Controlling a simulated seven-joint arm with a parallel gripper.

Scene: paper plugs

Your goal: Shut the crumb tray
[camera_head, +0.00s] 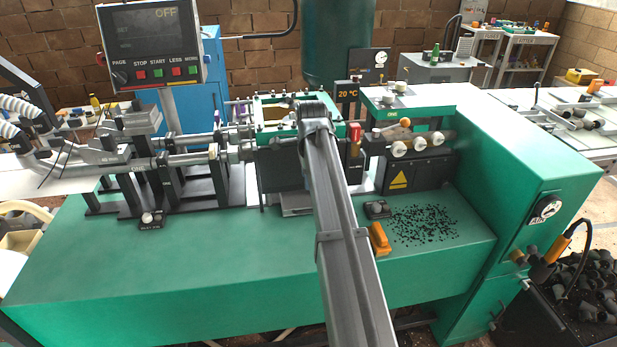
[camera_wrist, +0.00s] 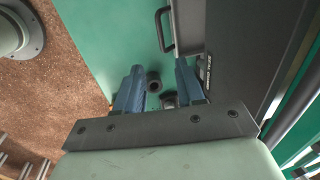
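I cannot clearly single out the crumb tray. A dark box (camera_head: 280,170) under the green frame in the head view may be the same part; my arm partly covers that area. My gripper (camera_wrist: 160,80) has two blue fingers spread apart, with the handle beyond them and slightly above in the picture. Nothing is visibly held. In the head view my gripper is hidden behind my arm.
A control screen (camera_head: 150,45) stands at left. The bench front left is clear.

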